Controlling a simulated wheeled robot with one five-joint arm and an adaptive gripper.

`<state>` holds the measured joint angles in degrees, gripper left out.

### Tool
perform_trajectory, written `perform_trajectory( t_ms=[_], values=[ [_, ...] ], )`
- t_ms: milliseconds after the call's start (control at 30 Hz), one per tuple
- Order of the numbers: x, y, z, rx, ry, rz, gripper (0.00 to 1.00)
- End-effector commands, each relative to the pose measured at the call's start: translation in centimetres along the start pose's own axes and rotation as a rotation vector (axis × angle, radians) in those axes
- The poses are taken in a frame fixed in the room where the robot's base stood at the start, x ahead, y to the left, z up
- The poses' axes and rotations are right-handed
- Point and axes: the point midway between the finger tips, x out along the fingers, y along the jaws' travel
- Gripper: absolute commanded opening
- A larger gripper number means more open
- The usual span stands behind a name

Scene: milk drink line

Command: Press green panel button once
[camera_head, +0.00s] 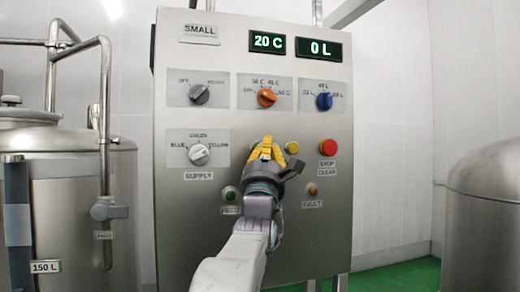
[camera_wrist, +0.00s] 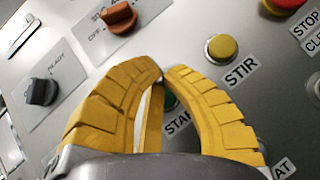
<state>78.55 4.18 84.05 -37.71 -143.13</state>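The green button (camera_wrist: 170,101) on the panel shows in the wrist view through the gap between my gripper's fingers, partly hidden by them. Its label beside it starts with "STAR". In the head view, only a sliver of green (camera_head: 255,147) shows at the left of my gripper's tips. My gripper (camera_head: 266,145) has yellow ribbed fingers and is in front of the panel. In the wrist view, its fingertips (camera_wrist: 167,73) come together, empty, just above the green button in the picture. I cannot tell whether they touch the panel.
The yellow STIR button (camera_wrist: 221,47) is close to the right of my fingers. The red STOP button (camera_head: 328,147) is farther right. Knobs, including an orange one (camera_head: 266,97), sit above. A small green lamp (camera_head: 231,195) is lower left. Steel tanks (camera_head: 70,190) flank the panel.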

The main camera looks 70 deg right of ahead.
Motion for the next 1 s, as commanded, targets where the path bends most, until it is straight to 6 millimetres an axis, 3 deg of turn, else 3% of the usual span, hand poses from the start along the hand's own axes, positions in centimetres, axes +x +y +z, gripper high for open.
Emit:
perform_trajectory(
  t_ms=[1000],
  values=[
    [0.61, -0.04, -0.58, 0.0, 0.003, 0.004, 0.0]
  ],
)
